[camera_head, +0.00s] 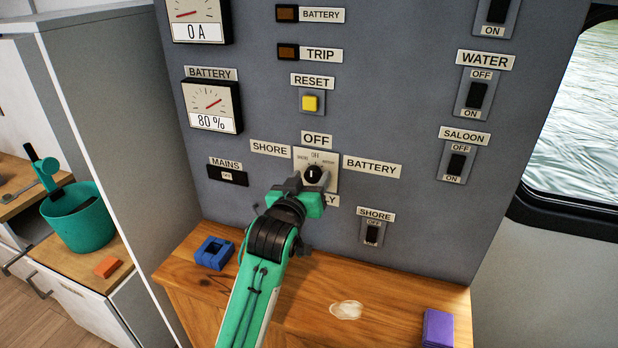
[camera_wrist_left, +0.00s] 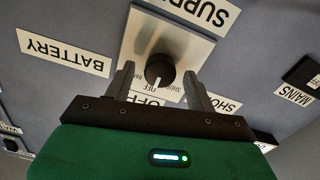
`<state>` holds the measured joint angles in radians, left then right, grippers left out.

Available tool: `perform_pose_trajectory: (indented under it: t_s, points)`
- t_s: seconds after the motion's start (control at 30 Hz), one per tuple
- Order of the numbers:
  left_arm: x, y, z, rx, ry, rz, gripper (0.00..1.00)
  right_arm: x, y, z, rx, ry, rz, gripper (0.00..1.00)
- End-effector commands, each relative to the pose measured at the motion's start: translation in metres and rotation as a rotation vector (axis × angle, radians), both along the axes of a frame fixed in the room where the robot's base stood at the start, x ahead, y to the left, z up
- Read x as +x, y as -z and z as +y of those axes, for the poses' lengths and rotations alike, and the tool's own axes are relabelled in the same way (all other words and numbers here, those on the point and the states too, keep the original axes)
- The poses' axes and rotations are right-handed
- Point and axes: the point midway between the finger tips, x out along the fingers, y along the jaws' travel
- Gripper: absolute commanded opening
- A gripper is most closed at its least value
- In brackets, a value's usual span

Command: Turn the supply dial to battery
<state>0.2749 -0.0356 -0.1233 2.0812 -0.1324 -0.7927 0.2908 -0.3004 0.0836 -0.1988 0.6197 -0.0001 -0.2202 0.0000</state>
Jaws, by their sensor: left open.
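The supply dial (camera_head: 314,172) is a round black knob on a pale square plate, set on the grey panel between the SHORE, OFF and BATTERY labels. In the left wrist view the knob (camera_wrist_left: 160,70) shows upside down, and its white pointer line points toward OFF. My left gripper (camera_head: 309,182) is at the dial, with its arm coming up from below. In the wrist view its two dark fingers (camera_wrist_left: 158,84) are open, one on each side of the knob, with gaps visible. The SUPPLY label is partly hidden by the gripper in the head view. My right gripper is not in view.
The BATTERY label (camera_head: 371,167) is right of the dial and the SHORE label (camera_head: 271,149) is left. A shore switch (camera_head: 373,233) sits below right. The wooden counter holds a blue block (camera_head: 213,253) and a purple block (camera_head: 437,328). The yellow reset button (camera_head: 310,103) is above.

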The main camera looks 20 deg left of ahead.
Motion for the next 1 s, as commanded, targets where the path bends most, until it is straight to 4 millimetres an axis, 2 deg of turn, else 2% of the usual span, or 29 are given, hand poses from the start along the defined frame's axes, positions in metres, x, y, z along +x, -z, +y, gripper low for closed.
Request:
perform_pose_trajectory:
  t_s: [0.23,0.4,0.47,0.77,1.0]
  points:
    - [0.0,0.0,0.0,0.0,0.0,-0.001,0.54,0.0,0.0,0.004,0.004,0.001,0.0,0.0]
    - [0.0,0.0,0.0,0.0,0.0,-0.001,0.2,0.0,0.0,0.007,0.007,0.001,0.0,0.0]
    - [0.0,0.0,0.0,0.0,0.0,-0.001,0.11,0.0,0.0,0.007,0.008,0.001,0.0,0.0]
    - [0.0,-0.001,0.0,0.037,0.0,-0.001,0.11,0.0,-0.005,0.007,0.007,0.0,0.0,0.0]
    - [0.0,-0.004,0.0,0.172,0.0,-0.006,0.11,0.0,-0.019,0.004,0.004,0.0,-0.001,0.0]
